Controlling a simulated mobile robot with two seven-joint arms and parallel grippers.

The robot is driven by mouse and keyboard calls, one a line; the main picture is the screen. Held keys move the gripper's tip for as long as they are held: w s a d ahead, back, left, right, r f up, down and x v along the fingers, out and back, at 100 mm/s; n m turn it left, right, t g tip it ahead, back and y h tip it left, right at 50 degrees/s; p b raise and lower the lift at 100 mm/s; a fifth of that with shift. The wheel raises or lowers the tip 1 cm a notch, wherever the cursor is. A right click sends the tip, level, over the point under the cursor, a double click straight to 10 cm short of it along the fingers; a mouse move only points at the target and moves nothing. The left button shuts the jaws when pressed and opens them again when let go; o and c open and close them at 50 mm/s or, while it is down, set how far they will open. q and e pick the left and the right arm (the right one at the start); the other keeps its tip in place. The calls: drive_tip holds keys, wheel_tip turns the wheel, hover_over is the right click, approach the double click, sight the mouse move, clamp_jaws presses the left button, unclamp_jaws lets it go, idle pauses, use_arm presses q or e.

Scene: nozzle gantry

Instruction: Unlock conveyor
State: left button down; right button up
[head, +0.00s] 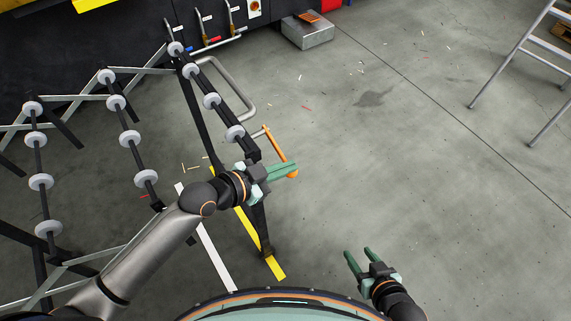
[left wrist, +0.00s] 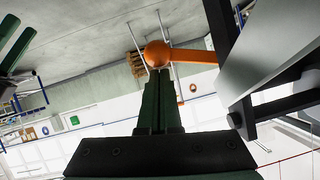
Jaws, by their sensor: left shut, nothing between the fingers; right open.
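The conveyor (head: 123,117) is an expanding frame with grey rollers at the left of the head view. An orange lever (head: 274,142) with a round knob (head: 292,175) hangs at its near right end. My left gripper (head: 296,168) is shut and empty, with its green fingertips beside the knob. In the left wrist view the shut fingers (left wrist: 160,80) point at the orange knob (left wrist: 157,54), and the lever arm (left wrist: 195,56) runs right from it. I cannot tell whether they touch. My right gripper (head: 358,254) is open and empty, low over the floor, away from the conveyor.
A bent grey tube handle (head: 240,98) sticks out from the conveyor's end. A metal box (head: 308,31) stands by the dark machine (head: 130,30) at the back. A ladder (head: 515,65) is at the upper right. Yellow and white strips lie near the conveyor's leg.

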use_arm(q)
drive_tip(key=shift+f, duration=0.15)
drive_tip(key=w+a+f+m+t+y+b, duration=0.1)
drive_tip(key=w+a+f+m+t+b, duration=0.1)
drive_tip(key=f, duration=0.6)
drive_tip(key=w+m+t+b, duration=0.1)
drive_tip(key=m+b, duration=0.1)
drive_tip(key=m, duration=0.1)
drive_tip(key=shift+a+t+y, duration=0.15)
drive_tip(key=shift+t+y, duration=0.15)
drive_tip(key=shift+t, duration=0.1)
drive_tip(key=shift+w+f, duration=0.1)
idle(0.3)
